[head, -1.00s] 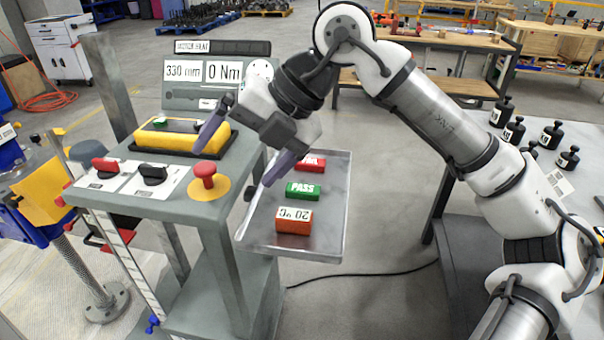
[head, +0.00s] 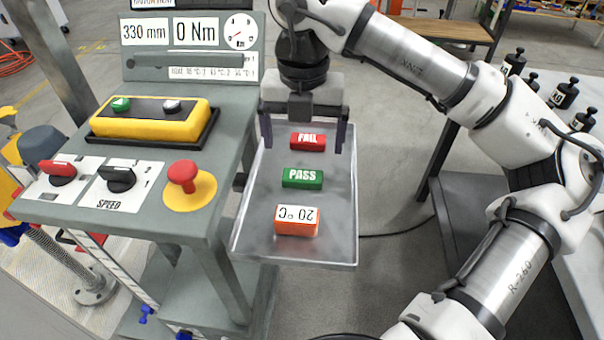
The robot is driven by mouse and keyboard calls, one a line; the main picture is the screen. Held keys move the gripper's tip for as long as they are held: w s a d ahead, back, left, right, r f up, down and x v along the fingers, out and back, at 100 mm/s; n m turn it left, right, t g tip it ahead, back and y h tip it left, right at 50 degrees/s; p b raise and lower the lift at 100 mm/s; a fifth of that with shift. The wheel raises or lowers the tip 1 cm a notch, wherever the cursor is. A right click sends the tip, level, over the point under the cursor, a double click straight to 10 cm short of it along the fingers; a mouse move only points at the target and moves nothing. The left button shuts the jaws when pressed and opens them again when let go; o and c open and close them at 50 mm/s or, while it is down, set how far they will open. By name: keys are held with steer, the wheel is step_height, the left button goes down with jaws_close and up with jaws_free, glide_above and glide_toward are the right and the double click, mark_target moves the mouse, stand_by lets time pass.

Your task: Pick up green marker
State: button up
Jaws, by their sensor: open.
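The green marker (head: 303,178) is a small green block lettered PASS. It lies in the middle of a grey metal tray (head: 252,245), between a red FAIL block (head: 308,141) and an orange block (head: 297,221) with a white "20 °C" label. My gripper (head: 303,150) is open and points down over the far part of the tray. Its two purple fingers stand wide apart, one to each side of the red block in the picture. Nothing is held. The exact height of the fingertips above the tray cannot be told.
A grey test bench stands left of the tray, with a red stop button (head: 183,177), a yellow control box (head: 150,120) and a display panel (head: 190,50). Black weights (head: 563,93) stand on a table at the right. The tray has raised rims.

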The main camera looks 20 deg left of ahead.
mark_target(302, 179)
steer(key=shift+s+f+p, duration=0.15)
steer(key=shift+f+p, duration=0.6)
steer(key=shift+f, duration=3.6)
